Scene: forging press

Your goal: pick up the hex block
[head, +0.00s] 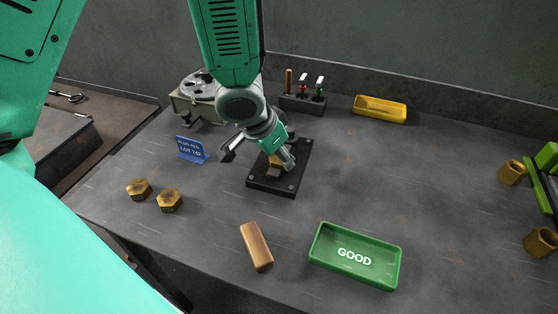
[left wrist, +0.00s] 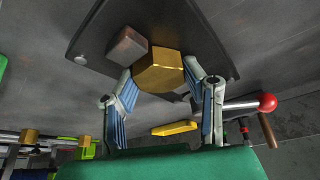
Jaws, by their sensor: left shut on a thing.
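The hex block (left wrist: 160,70) is brass-coloured and sits between the two fingers of my left gripper (left wrist: 162,88) in the left wrist view. The fingers press on its two sides. In the head view my left gripper (head: 282,157) is over a black base plate (head: 287,183), and the gripper mostly hides the block (head: 274,160). A small brown-grey block (left wrist: 127,46) on the plate is beside the hex block. I cannot tell whether the hex block touches the plate. My right gripper is not in view.
Two brass hex pieces (head: 139,189) lie at the left near a blue sign (head: 191,149). A copper-coloured bar (head: 256,247) and a green GOOD tray (head: 355,255) are in front. A yellow tray (head: 380,109) and tool rack (head: 303,101) stand behind. The table's right middle is clear.

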